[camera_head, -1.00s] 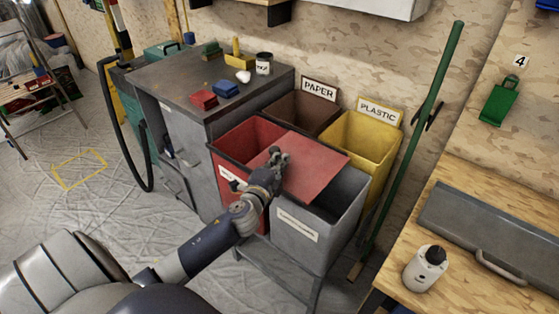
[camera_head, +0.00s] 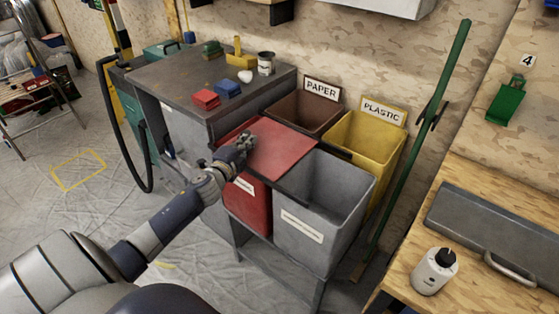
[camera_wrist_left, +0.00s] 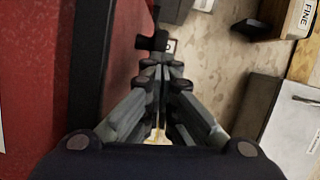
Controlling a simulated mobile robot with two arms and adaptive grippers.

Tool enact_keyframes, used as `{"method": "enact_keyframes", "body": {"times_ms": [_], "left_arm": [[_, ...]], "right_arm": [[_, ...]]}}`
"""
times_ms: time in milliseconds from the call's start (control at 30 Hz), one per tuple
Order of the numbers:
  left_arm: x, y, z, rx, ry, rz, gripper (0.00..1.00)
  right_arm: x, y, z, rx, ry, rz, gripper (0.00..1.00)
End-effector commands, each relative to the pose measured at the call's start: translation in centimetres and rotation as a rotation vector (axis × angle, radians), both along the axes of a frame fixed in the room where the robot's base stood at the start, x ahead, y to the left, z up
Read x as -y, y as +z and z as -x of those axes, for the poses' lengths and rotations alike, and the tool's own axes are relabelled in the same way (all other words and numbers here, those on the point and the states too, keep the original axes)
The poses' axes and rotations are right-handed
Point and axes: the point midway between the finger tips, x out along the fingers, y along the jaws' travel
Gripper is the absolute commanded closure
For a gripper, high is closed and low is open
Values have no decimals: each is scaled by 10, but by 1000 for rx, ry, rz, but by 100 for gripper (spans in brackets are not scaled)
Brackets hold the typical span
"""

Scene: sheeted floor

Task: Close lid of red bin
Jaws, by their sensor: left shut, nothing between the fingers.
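The red bin (camera_head: 250,205) stands at the front left of a group of bins. Its red lid (camera_head: 283,150) lies over the bin's top and hides the opening; I cannot tell whether it sits fully flush. My left gripper (camera_head: 246,141) is shut and empty, over the left part of the lid; I cannot tell whether it touches. In the left wrist view the fingers (camera_wrist_left: 165,68) are together, beside a red surface (camera_wrist_left: 40,70) with a dark edge. My right gripper is not in view.
A grey open bin (camera_head: 318,235) stands to the right, with a brown paper bin (camera_head: 300,110) and yellow plastic bin (camera_head: 365,145) behind. A grey cabinet (camera_head: 190,90) holding small blocks and a can adjoins them. A green pole (camera_head: 440,90) leans against the wall.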

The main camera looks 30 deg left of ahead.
Motion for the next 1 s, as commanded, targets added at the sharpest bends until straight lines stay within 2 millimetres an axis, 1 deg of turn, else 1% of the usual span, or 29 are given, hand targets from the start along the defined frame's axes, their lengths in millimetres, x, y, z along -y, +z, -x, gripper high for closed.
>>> {"method": "enact_keyframes", "body": {"times_ms": [33,100,200,300,600,867,1000], "left_arm": [[-9,-1,-1,-1,2,-2,100],[-18,-1,-2,0,1,-1,100],[-27,-1,-3,0,0,-1,100],[-33,-1,-3,-1,0,0,100],[-35,0,-3,0,0,0,100],[-34,1,-4,0,0,0,100],[-32,4,-6,-1,-3,0,100]], "right_arm": [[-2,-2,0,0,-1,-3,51],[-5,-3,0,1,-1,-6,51],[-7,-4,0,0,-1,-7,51],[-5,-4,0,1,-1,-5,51],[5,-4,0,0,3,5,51],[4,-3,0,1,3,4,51],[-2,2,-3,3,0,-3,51]]}}
